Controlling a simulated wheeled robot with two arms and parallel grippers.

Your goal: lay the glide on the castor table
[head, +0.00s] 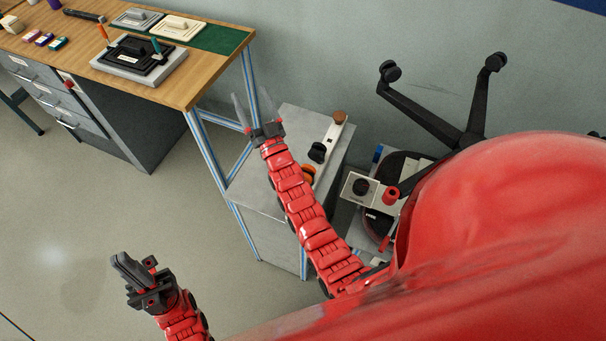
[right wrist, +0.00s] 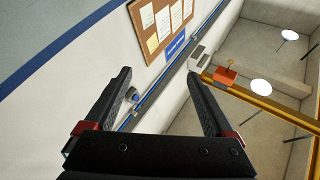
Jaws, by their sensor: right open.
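A grey table (head: 245,188) stands in the middle of the head view, partly hidden by my right arm. A pale strip on it carries a brown round piece (head: 339,117), a black piece (head: 318,152) and an orange piece (head: 308,172). I cannot tell which, if any, is the glide. My right gripper (head: 254,112) is open over the table's far left side, and nothing shows between its fingers. In the right wrist view its spread fingers (right wrist: 160,110) are also empty. My left gripper (head: 130,268) is over bare floor at lower left; its finger gap is unclear.
A wooden workbench (head: 208,70) with a fixture (head: 140,60) stands at upper left. An upturned chair base (head: 455,128) is at right, near a small stand with a black-and-red device (head: 378,222). A large red surface fills the lower right.

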